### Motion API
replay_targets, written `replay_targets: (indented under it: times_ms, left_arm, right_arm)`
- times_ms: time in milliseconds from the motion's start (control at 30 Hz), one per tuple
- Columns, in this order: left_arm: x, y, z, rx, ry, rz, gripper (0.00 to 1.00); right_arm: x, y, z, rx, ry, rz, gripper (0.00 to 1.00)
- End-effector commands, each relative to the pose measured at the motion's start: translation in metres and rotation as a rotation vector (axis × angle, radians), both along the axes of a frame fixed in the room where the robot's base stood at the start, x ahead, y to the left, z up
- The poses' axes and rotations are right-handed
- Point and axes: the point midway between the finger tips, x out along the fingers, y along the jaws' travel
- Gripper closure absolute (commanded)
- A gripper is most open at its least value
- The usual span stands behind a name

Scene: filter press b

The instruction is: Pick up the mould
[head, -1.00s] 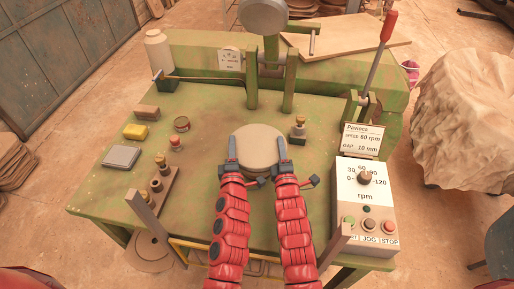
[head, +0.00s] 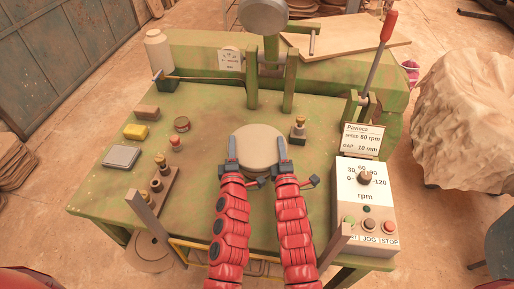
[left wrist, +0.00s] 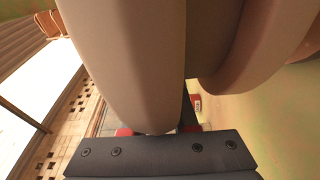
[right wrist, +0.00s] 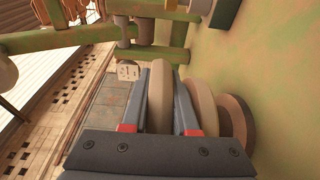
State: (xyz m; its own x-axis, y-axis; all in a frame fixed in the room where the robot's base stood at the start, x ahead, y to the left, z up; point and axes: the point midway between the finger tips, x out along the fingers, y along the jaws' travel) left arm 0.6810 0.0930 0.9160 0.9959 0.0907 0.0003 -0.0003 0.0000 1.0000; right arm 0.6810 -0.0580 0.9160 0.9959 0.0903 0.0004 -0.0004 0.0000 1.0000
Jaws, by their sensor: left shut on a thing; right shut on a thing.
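The mould (head: 257,143) is a round, pale beige, disc-shaped piece near the middle of the green bench top. My left gripper (head: 232,148) is shut on its left edge and my right gripper (head: 283,148) on its right edge. In the left wrist view the mould (left wrist: 135,60) fills much of the frame, with the jaw mostly hidden behind it. In the right wrist view the fingers stand on both sides of a disc rim of the mould (right wrist: 160,100), with wider discs beside it. I cannot tell whether it is clear of the bench.
A brass-topped weight (head: 298,132) stands close right of my right gripper. A control box (head: 368,190) with dial and buttons is at the right. The press post (head: 251,85) rises behind.

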Motion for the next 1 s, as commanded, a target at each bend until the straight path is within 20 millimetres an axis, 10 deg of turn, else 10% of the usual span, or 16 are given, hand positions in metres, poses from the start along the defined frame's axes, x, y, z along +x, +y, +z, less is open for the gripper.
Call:
replay_targets:
  times_ms: [1000]
  left_arm:
    - [0.000, -0.001, 0.023, -0.001, -0.001, -0.002, 1.00]
  right_arm:
    - [0.000, 0.000, 0.022, 0.000, 0.000, 0.001, 1.00]
